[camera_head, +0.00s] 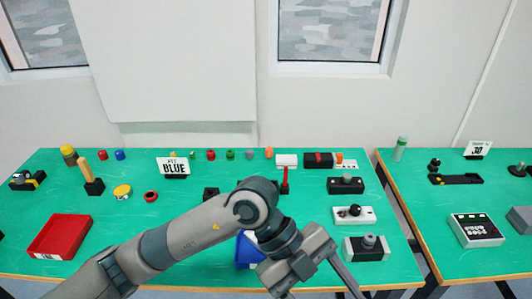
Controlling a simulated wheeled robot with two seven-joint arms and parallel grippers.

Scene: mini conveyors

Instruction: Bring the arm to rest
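My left arm (180,240) comes in from the lower left and reaches across the front of the green table (120,260). My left gripper (318,282) hangs at the table's front edge, in the lower middle of the view. One finger slants down to the right, and the fingertips are not clearly shown, so I cannot tell its opening. No held object shows at it. My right arm and gripper are not in view.
A blue bin (245,250) is partly hidden behind my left arm. A red tray (60,236) lies at left. Control boxes, including a white joystick box (353,215) and grey-knob box (367,247), stand right of the gripper. A second table (415,190) is at right.

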